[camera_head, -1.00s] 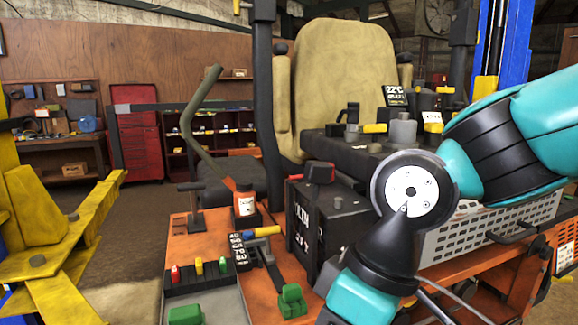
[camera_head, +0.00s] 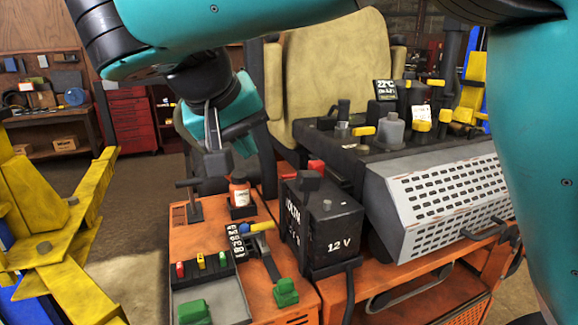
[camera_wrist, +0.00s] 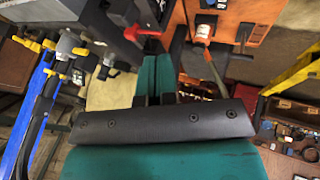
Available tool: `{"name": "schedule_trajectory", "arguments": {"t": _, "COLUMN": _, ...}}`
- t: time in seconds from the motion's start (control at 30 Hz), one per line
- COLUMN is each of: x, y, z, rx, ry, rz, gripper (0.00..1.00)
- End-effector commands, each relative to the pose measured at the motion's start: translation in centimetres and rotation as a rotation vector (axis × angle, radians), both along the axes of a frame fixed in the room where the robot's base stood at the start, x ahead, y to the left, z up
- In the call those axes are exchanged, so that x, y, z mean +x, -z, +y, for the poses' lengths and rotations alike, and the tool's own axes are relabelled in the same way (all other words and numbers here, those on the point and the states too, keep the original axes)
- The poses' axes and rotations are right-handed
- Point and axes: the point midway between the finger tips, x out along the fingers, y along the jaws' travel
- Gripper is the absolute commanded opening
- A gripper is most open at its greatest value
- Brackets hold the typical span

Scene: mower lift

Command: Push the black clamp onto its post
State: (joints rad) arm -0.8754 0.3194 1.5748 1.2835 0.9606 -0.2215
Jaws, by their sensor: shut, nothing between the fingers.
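The black battery (camera_head: 320,228), marked 12 V, stands on the orange deck. A dark block that looks like the black clamp (camera_head: 309,181) stands up at the battery's top. I cannot tell whether it is seated on a post. A small grey post (camera_head: 326,205) shows on the battery top to its right. A red clamp (camera_head: 316,167) is just behind; it also shows in the wrist view (camera_wrist: 145,30). My gripper (camera_head: 216,160) hangs left of and above the battery, apart from the clamp. In the wrist view its fingers (camera_wrist: 154,60) are together and empty.
A tray with coloured pieces (camera_head: 208,288) and a green block (camera_head: 286,292) lie in front. A perforated grey guard (camera_head: 440,200) is right of the battery. The seat (camera_head: 335,65) is behind.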

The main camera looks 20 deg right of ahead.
Motion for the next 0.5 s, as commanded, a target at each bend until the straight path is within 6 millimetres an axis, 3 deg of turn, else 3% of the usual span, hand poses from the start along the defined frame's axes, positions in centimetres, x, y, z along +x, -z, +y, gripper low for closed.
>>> {"name": "schedule_trajectory", "arguments": {"t": 0.33, "x": 0.0, "y": 0.1, "z": -0.1, "rx": 0.0, "ry": 0.005, "rz": -0.002, "gripper": 0.0}}
{"name": "schedule_trajectory", "arguments": {"t": 0.5, "x": 0.6, "y": 1.6, "z": -0.9, "rx": -0.003, "ry": 0.006, "rz": -0.001, "gripper": 0.0}}
